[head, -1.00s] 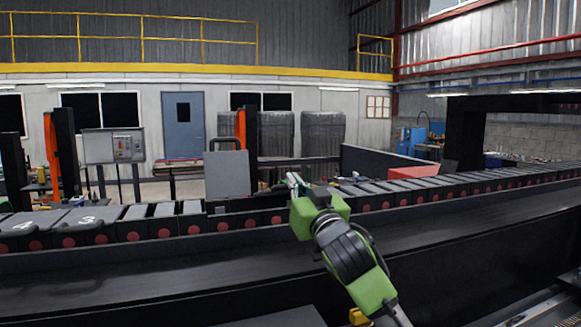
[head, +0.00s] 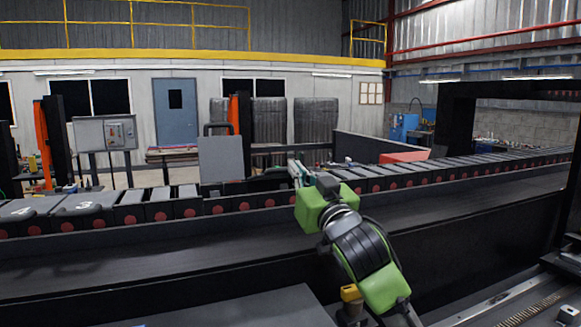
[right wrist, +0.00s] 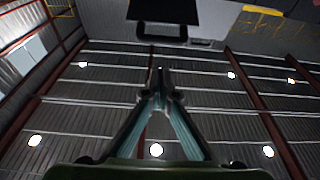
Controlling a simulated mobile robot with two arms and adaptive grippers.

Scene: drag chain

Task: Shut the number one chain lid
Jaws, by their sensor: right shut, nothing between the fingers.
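An upright grey lid (head: 221,160) with a dark handle on top stands open on the chain (head: 215,206); no number on it is readable. In the right wrist view a dark panel with a handle, which looks like this lid (right wrist: 165,10), shows upside down at the top edge. My right gripper (head: 298,171) is to the right of the lid, over the chain, apart from the lid. Its fingers meet in the right wrist view (right wrist: 160,75) with nothing between them. Lids marked 3 (head: 85,203) and 4 (head: 20,212) lie flat at the left. My left gripper is out of view.
A long dark rail (head: 150,235) runs along the near side of the chain. A black frame (head: 460,120) stands over the chain at the right. Behind are a control box (head: 105,133) and orange-black posts (head: 238,115).

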